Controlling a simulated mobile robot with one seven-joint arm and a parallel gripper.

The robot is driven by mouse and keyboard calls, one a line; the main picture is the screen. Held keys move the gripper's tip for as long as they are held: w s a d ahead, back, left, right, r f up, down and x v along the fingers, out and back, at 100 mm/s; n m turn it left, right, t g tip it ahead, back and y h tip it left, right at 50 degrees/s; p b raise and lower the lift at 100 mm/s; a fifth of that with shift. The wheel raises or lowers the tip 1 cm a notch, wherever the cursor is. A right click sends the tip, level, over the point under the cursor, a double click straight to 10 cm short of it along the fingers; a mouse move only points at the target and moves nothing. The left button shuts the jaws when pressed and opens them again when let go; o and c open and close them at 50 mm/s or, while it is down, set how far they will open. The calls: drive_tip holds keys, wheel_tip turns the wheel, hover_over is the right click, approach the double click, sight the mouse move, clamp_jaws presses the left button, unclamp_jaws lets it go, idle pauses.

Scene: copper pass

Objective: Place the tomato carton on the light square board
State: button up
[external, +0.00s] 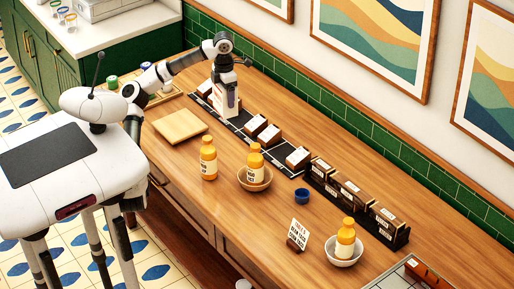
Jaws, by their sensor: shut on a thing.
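The light square board (181,125) lies flat and empty on the wooden counter, left of the black strip. My gripper (227,93) points down over the far left end of that strip, right of and behind the board. It is shut on a pale carton with reddish marks (219,101), which I take to be the tomato carton. The carton is partly hidden by the gripper, and its label is too small to read. I cannot tell whether it still touches the strip.
Brown boxes with white tops (269,134) stand along the black strip (247,141). An orange bottle (208,160) stands in front; others sit in a brown bowl (254,181) and a white bowl (344,251).

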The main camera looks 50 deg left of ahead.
drive_tip(key=s+a+r+n+p, duration=0.1)
drive_tip(key=a+r+p, duration=0.2)
drive_tip(key=a+p, duration=0.65)
drive_tip(key=n+b, duration=0.1)
drive_tip(key=b, duration=0.3)
hover_over(179, 124)
wheel_tip(179, 124, down, 19)
drive_tip(key=shift+d+f, duration=0.15)
drive_tip(key=shift+f, duration=0.05)
drive_tip(key=shift+f, duration=0.15)
drive_tip(key=o, duration=1.4)
wheel_tip(179, 124, up, 12)
drive_tip(key=b, duration=0.1)
